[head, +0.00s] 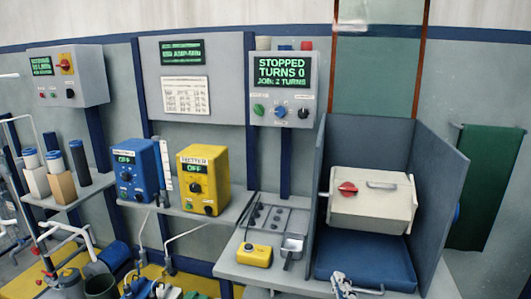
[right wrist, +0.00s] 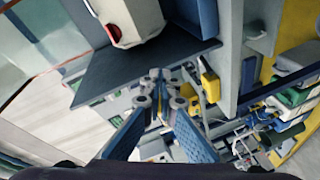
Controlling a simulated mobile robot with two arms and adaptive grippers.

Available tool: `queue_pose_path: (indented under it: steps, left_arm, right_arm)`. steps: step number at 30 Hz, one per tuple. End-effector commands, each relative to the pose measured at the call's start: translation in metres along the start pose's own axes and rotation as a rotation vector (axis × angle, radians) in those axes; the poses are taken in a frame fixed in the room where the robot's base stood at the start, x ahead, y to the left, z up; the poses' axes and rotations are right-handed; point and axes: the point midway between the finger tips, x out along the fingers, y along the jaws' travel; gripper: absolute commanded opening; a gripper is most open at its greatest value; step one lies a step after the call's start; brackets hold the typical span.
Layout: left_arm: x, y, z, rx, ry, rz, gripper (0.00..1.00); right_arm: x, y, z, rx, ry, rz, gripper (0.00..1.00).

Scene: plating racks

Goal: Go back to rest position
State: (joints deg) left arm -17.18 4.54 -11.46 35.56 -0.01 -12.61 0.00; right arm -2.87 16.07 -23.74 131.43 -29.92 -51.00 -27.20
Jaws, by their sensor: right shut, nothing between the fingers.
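My right gripper (head: 343,285) shows at the bottom edge of the head view, in front of the blue base of the grey-walled booth. In the right wrist view its two blue-padded fingers (right wrist: 160,88) come together at the tips, shut with nothing between them. It is apart from the beige box with the red knob (head: 372,198), which stands in the booth. I cannot make out my left gripper in the head view.
A blue unit (head: 136,172) and a yellow unit (head: 203,180) stand on the shelf. A small yellow box (head: 254,255) sits on the bench left of the booth (head: 438,165). A control panel (head: 283,90) reads STOPPED. Pipes and buckets crowd the lower left.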

Motion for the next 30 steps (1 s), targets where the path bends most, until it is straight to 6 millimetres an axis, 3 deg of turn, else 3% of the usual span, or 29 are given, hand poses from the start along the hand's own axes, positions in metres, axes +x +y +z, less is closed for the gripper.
queue_pose_path:
  steps: [1, 3, 6, 9, 15, 20, 21, 30]
  left_arm:
    - [0.0, 0.0, 0.0, 0.0, 0.0, 0.0, 0.28]
    - [0.0, 0.0, 0.0, 0.0, 0.0, 0.0, 0.28]
    - [0.0, 0.0, 0.0, 0.0, 0.0, 0.0, 0.28]
    - [0.0, 0.0, 0.0, 0.0, 0.0, 0.0, 0.28]
    - [0.0, 0.0, 0.0, 0.0, -0.001, 0.0, 0.28]
    - [0.0, 0.0, 0.001, 0.0, -0.001, 0.0, 0.28]
    - [0.0, 0.0, 0.0, 0.0, 0.0, 0.0, 0.28]
    - [-0.002, 0.0, 0.001, 0.0, -0.002, 0.0, 0.28]
  right_arm:
    - [-0.012, -0.029, 0.026, 0.105, -0.078, -0.089, 0.0]
    - [-0.033, -0.066, 0.059, 0.248, -0.194, -0.204, 0.0]
    - [-0.072, -0.117, 0.097, 0.429, -0.359, -0.352, 0.0]
    - [-0.113, -0.156, 0.121, 0.57, -0.506, -0.468, 0.0]
    - [-0.191, -0.209, 0.147, 0.768, -0.752, -0.637, 0.0]
    - [-0.249, -0.237, 0.157, 0.883, -0.93, -0.742, 0.0]
    - [-0.238, -0.248, 0.161, 0.874, -0.923, -0.739, 0.0]
    - [-0.213, -0.331, 0.196, 0.855, -0.947, -0.763, 0.0]
